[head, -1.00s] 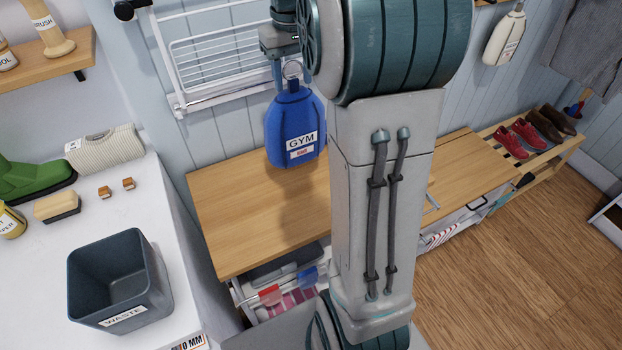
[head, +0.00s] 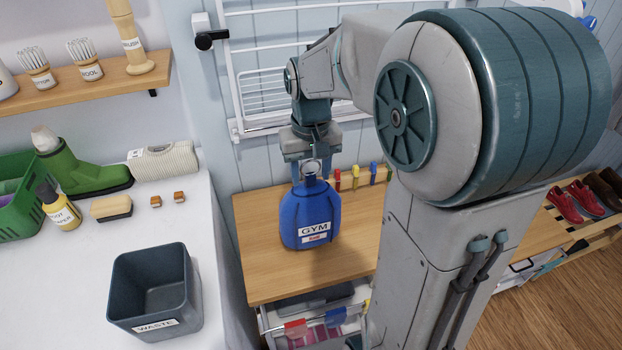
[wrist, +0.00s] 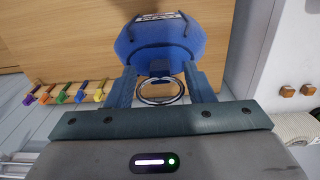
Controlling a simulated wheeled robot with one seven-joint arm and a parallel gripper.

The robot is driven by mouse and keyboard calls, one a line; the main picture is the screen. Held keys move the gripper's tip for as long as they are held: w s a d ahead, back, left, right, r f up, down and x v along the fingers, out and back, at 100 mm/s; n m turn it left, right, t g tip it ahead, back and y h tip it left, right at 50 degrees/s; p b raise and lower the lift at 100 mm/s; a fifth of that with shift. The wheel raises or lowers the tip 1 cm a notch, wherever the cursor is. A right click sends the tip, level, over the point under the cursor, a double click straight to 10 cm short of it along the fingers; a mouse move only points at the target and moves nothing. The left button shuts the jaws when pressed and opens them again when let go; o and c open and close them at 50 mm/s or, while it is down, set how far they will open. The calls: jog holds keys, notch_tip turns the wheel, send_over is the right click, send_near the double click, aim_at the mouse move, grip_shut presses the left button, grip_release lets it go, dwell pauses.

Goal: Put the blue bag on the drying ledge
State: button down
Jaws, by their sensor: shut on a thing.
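The blue bag (head: 311,214) has a white GYM label and a ring at its top. My gripper (head: 310,166) is shut on the ring end of the bag, which hangs upright below it. In the head view the bag is over the wooden ledge (head: 268,272); I cannot tell whether its base touches the wood. In the wrist view the bag (wrist: 160,45) lies beyond the two fingers, with the ring between them (wrist: 162,90). The wooden surface also shows there (wrist: 60,45).
Several coloured pegs (head: 355,177) stand along the ledge's back edge by the wall. A white wire rack (head: 265,90) is on the wall behind my arm. A waste bin (head: 155,290) stands on the white counter at left. Red shoes (head: 578,208) sit far right.

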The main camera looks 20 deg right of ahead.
aim_at(311, 203)
jog(key=shift+f, duration=1.45)
jog(key=shift+f, duration=0.2)
jog(key=c, duration=0.7)
grip_release()
jog(key=shift+o, duration=0.2)
jog(key=shift+r, duration=0.1)
